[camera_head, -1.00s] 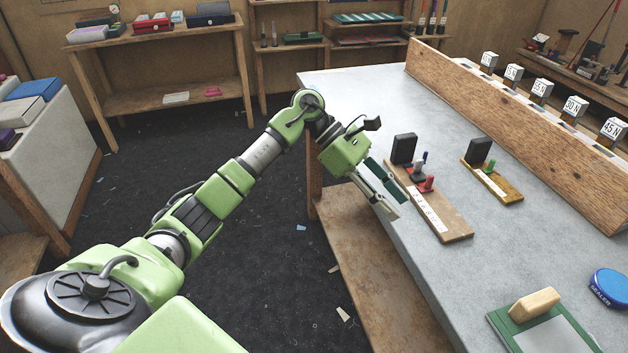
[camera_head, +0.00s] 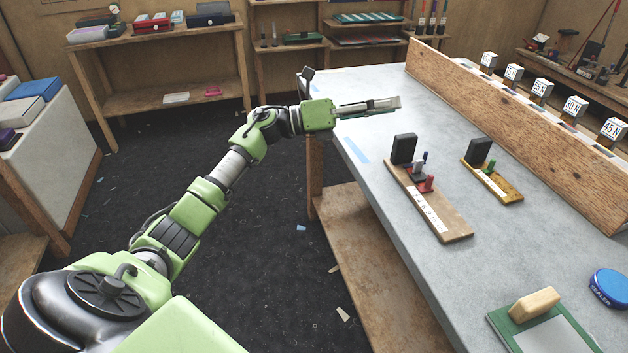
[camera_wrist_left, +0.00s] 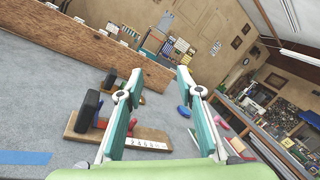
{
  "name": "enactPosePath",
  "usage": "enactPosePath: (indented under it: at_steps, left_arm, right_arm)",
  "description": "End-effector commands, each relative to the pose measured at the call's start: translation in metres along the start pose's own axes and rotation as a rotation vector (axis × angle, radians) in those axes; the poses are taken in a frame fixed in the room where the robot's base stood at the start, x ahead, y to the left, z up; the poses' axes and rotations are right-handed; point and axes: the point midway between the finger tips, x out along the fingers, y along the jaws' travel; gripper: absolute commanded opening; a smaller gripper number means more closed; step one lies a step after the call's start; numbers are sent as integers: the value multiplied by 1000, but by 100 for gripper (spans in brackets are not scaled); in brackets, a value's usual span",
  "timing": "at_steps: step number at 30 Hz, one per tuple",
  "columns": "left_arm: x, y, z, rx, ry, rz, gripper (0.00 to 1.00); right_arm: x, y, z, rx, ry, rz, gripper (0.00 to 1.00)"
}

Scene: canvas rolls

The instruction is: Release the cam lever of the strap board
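A wooden board (camera_head: 456,230) lies on the bench with a black block (camera_head: 403,148), a grey part (camera_head: 418,169), a red lever-like part (camera_head: 427,184), a small blue part and a numbered white strip. A smaller yellowish board (camera_head: 507,193) with a black block (camera_head: 478,151) and a green part (camera_head: 491,166) lies to its right. I cannot tell which part is the cam lever. My left gripper (camera_head: 397,103) is empty above the bench, beyond the larger board. In the left wrist view its fingers (camera_wrist_left: 160,75) are apart, partly covering the larger board (camera_wrist_left: 80,124). My right gripper is not in view.
A wooden rail (camera_head: 520,135) with several weight-labelled blocks runs along the bench's right side. A blue sealer tin (camera_head: 609,287) and a green-edged board (camera_head: 520,340) with a wooden block (camera_head: 534,303) are near the front. The bench top between the gripper and the rail is clear.

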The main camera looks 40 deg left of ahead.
Motion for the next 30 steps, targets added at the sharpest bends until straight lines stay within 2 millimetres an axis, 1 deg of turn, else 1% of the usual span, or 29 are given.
enactPosePath:
  at_steps: [3, 11, 14, 18, 23, 30]
  left_arm:
    - [-3, 4, 23, -85, -96, 10, 33]
    - [-15, 20, 72, -297, -309, 24, 33]
    - [-23, 28, 88, -387, -390, 27, 33]
    - [-35, 46, 105, -526, -505, 35, 33]
    - [-52, 70, 120, -691, -635, 43, 33]
    - [-75, 111, 117, -907, -786, 71, 33]
  right_arm:
    - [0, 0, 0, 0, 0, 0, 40]
    - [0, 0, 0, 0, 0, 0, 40]
    - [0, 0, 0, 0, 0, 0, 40]
    - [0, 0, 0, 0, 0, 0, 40]
    - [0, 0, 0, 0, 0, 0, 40]
    - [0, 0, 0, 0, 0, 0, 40]
